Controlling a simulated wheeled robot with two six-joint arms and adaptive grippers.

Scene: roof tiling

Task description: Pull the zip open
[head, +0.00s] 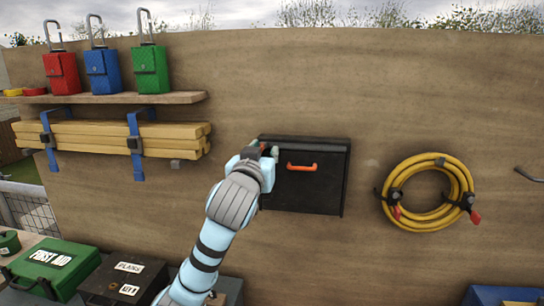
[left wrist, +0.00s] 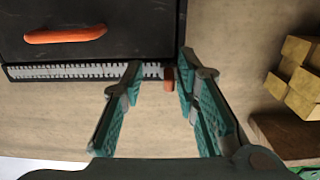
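A black case (head: 318,182) with an orange handle (head: 302,167) hangs on the wooden wall in the head view. In the left wrist view the case (left wrist: 130,25) fills the upper left, with its handle (left wrist: 65,34) upside down. A zip with pale teeth (left wrist: 80,72) runs along its edge. A small orange zip pull (left wrist: 169,78) sits at the zip's right end. My left gripper (head: 268,150) is at the case's upper left corner. In the wrist view its teal fingers (left wrist: 162,68) are apart, with the pull between their tips, nearer the right finger. My right gripper is out of view.
A coiled yellow hose (head: 461,185) hangs to the right. A shelf (head: 110,98) with red, blue and green padlocked pouches is at the upper left, above strapped timber (head: 90,137). A green first aid box (head: 60,268) and a dark box (head: 125,280) stand below.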

